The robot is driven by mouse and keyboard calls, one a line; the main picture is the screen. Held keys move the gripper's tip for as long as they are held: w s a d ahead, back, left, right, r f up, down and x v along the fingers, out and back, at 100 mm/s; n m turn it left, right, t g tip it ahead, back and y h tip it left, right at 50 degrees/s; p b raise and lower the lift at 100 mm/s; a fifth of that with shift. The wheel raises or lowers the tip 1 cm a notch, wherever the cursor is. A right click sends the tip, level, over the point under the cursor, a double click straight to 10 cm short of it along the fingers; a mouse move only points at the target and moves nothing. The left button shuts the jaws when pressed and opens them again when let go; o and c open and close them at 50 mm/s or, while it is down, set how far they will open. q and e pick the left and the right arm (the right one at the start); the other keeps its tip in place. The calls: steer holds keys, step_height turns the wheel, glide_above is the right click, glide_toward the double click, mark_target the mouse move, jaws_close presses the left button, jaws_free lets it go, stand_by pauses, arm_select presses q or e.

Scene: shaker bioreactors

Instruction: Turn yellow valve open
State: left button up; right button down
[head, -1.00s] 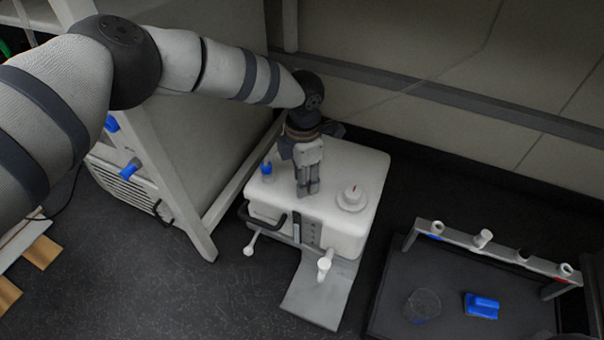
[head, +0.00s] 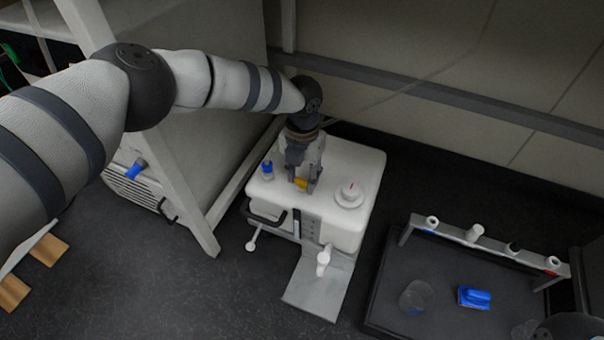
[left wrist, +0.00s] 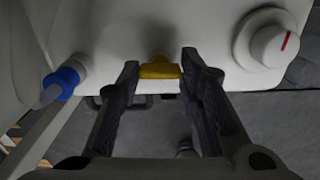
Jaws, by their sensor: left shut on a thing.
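The yellow valve (head: 301,183) sits on top of the white bioreactor unit (head: 345,162); its yellow handle (left wrist: 159,70) also shows in the left wrist view between my fingertips. My left gripper (head: 304,186) points down at it from above, with one finger on each side, shut on the handle. In the left wrist view my left gripper (left wrist: 159,64) has its two dark fingers at the ends of the handle. The valve's base is partly hidden. My right gripper is not in view.
A blue valve (head: 267,169) stands left of the yellow one, and a white knob with a red mark (head: 350,193) to its right. A grey frame post (head: 178,170) stands left of the unit. A dark tray (head: 440,270) with a tube rack (head: 500,245) lies to the right.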

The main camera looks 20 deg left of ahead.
mark_target(302, 180)
arm_select(q)
steer(key=shift+n, duration=0.3)
stand_by(0.4)
steer(key=o, duration=1.2)
steer(key=shift+c, duration=0.2)
step_height(302, 180, up, 12)
